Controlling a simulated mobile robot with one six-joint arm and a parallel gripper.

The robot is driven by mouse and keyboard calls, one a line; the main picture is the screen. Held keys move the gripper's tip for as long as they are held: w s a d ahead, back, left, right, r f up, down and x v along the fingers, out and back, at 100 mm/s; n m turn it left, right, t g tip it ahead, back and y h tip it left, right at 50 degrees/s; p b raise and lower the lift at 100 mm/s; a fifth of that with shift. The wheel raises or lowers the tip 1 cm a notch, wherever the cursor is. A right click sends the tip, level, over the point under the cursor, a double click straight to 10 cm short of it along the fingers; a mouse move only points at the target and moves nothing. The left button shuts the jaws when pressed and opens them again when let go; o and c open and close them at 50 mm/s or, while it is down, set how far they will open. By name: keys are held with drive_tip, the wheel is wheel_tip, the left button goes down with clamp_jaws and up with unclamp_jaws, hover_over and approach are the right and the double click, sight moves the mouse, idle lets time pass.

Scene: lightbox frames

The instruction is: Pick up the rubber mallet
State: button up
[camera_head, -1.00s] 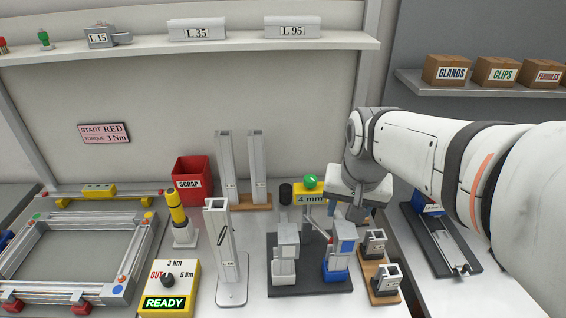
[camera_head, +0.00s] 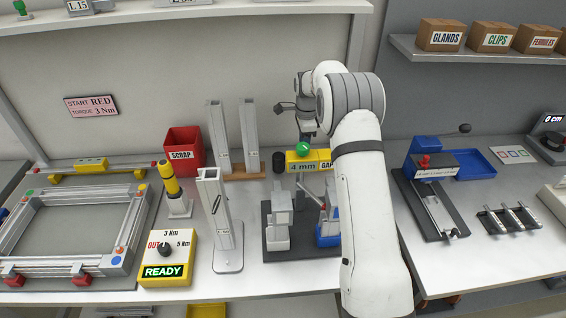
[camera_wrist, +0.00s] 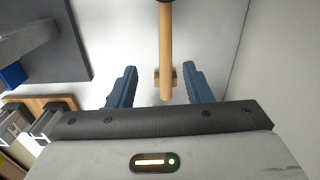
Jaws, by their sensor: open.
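The rubber mallet's pale wooden handle (camera_wrist: 165,45) runs down from the top of the wrist view, with a bit of its black head at the top edge. A small wooden block (camera_wrist: 158,78) shows by the handle. In the head view a black cylinder (camera_head: 279,161), which looks like the mallet's head, sits left of the yellow gauge block; the handle is hidden there. My gripper (camera_wrist: 157,68) is open, its blue fingers on either side of the handle's end, with gaps on both sides. I cannot tell its exact height above the handle.
The yellow 4 mm gauge block (camera_head: 303,161) and dark fixture board (camera_head: 289,252) lie in front of the mallet. Upright profiles (camera_head: 218,138) and a red scrap bin (camera_head: 184,151) stand left. The back wall (camera_wrist: 288,75) is close.

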drive_tip(key=shift+w+f+m, duration=0.15)
drive_tip(key=shift+w+f, duration=0.05)
drive_tip(key=shift+f, duration=0.35)
drive_tip(key=shift+w+f+m, duration=0.15)
drive_tip(key=shift+w+f, duration=0.05)
drive_tip(key=shift+f, duration=0.3)
drive_tip(key=f+p, duration=0.1)
drive_tip(key=f, duration=0.1)
drive_tip(key=f+p, duration=0.1)
drive_tip(key=f, duration=0.2)
drive_tip(key=f+p, duration=0.1)
drive_tip(key=f, duration=0.1)
drive_tip(key=shift+d+f, duration=0.25)
drive_tip(key=shift+d, duration=0.1)
drive_tip(key=shift+c, duration=0.5)
clamp_jaws()
drive_tip(key=shift+w+r, duration=0.1)
